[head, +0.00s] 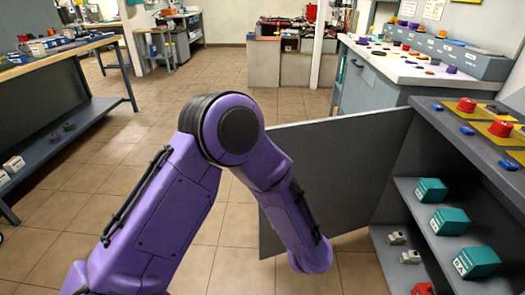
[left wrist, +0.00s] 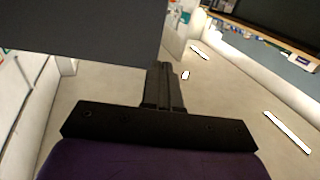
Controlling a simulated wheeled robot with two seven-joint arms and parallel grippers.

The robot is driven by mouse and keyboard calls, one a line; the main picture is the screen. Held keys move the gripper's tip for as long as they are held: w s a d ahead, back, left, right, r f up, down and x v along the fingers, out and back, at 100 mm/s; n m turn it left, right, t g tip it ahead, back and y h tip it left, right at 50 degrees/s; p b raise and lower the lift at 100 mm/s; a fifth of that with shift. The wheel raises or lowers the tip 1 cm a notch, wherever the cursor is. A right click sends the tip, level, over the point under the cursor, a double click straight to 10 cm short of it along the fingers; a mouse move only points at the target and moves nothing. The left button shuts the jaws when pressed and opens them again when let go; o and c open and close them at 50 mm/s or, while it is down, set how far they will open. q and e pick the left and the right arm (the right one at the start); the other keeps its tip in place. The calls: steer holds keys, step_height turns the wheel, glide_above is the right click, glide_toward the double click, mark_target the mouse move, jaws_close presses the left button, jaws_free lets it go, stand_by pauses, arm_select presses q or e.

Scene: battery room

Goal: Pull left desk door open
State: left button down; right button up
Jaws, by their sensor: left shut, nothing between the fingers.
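The grey desk door (head: 345,150) stands swung out from the desk (head: 400,225) on the right, with the desk's shelves exposed. My purple left arm crosses in front of the door's left part, and its gripper is hidden in the head view. In the left wrist view, my left gripper (left wrist: 163,88) has its dark fingers together and empty. A dark flat panel, which looks like the door (left wrist: 80,28), fills the upper left there, close to the fingertips; I cannot tell whether they touch. My right gripper is not in view.
Teal boxes (head: 447,221) and small parts sit on the desk's shelves, with red buttons (head: 466,104) on top. A grey-white counter (head: 400,65) stands behind the door. A workbench (head: 70,100) is at left. The tiled floor (head: 160,105) between is clear.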

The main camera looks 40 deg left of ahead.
arm_select(q)
steer(key=b+x, duration=0.1)
steer(key=x, duration=1.2)
steer(key=shift+w+a, duration=0.25)
steer(key=shift+a, duration=0.05)
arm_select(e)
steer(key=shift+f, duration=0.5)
